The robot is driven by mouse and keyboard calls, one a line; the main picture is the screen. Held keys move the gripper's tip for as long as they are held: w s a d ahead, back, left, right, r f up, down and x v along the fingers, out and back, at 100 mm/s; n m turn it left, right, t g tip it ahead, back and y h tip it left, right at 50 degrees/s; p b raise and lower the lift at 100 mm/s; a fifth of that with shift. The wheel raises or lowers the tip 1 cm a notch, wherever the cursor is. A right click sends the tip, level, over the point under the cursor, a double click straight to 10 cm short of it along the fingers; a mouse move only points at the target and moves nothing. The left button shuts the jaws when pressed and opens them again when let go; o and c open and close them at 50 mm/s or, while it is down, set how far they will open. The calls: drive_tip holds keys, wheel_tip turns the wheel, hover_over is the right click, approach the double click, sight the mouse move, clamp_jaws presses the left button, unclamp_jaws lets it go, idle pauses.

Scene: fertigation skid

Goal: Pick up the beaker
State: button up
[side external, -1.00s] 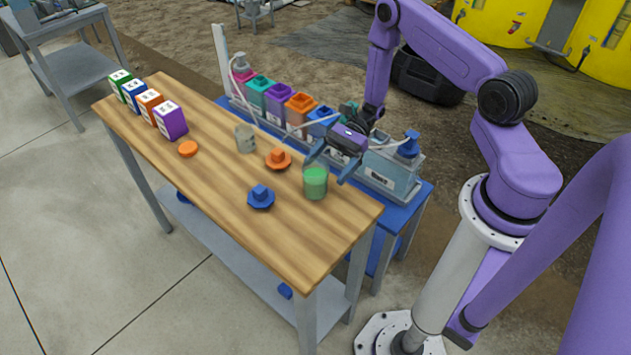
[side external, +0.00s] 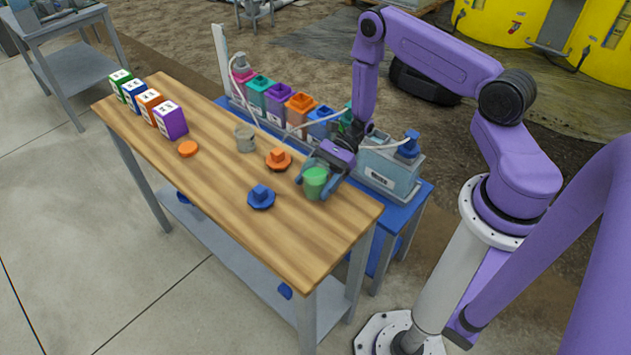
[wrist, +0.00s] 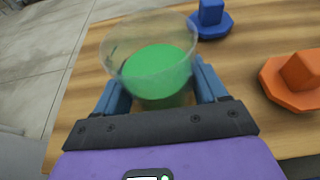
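A clear beaker with green liquid (side external: 315,184) stands upright on the wooden table near its right end. My gripper (side external: 313,178) is low at the table, with one finger on each side of this beaker. In the wrist view the beaker (wrist: 152,72) sits between the two blue fingers, its rim rising above them. The fingers are spread about as wide as the beaker's body. I see no clear grip, and whether they touch the glass cannot be told. A second clear beaker (side external: 245,139), with no green in it, stands farther left on the table.
An orange knobbed piece (side external: 278,159) and a blue one (side external: 261,197) lie near the green beaker. A flat orange disc (side external: 188,149) and several coloured boxes (side external: 170,120) are farther left. Bottles with tubes (side external: 300,107) line a blue bench behind. The table's front right is clear.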

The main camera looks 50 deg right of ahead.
sight(308, 182)
drive_tip(key=shift+r, duration=0.1)
idle(0.3)
drive_tip(key=shift+r, duration=0.5)
wheel_tip(308, 182, up, 2)
drive_tip(key=shift+r, duration=0.15)
drive_tip(key=shift+s+d+r, duration=0.35)
drive_tip(key=shift+s+r, duration=1.25)
drive_tip(key=shift+s, duration=0.7)
drive_tip(key=shift+s+d+r, duration=0.35)
drive_tip(key=shift+s+r, duration=1.2)
drive_tip(key=shift+s, duration=0.75)
drive_tip(key=shift+s+d+r, duration=0.35)
drive_tip(key=shift+s+r, duration=1.25)
drive_tip(key=shift+s, duration=0.7)
